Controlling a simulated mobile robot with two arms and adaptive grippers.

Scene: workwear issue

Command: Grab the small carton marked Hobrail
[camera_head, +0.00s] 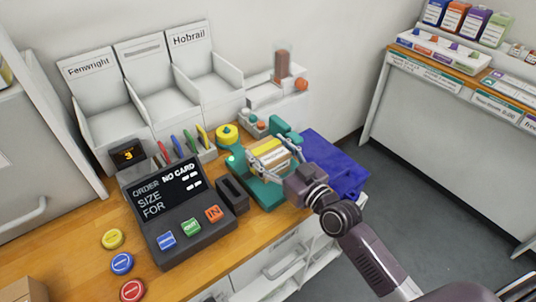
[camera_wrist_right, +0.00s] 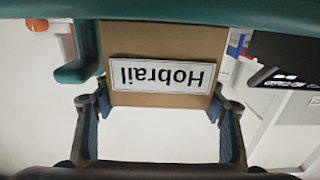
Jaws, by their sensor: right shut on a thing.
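The small carton (camera_wrist_right: 205,42) is brown cardboard with a white label reading Hobrail, upside down in the right wrist view. In the head view the carton (camera_head: 270,160) is partly hidden by my gripper, within a teal stand on the wooden counter. My right gripper (camera_wrist_right: 158,105) is shut on it, one finger at each side. In the head view the right gripper (camera_head: 275,157) reaches in from the lower right. I cannot tell whether the carton touches the stand's base. My left gripper is in neither view.
The teal stand (camera_head: 262,190) surrounds the carton closely. A dark order terminal (camera_head: 178,208) and a black holder (camera_head: 232,194) stand to its left. White bins (camera_head: 205,85) marked Fenwright and Hobrail are behind.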

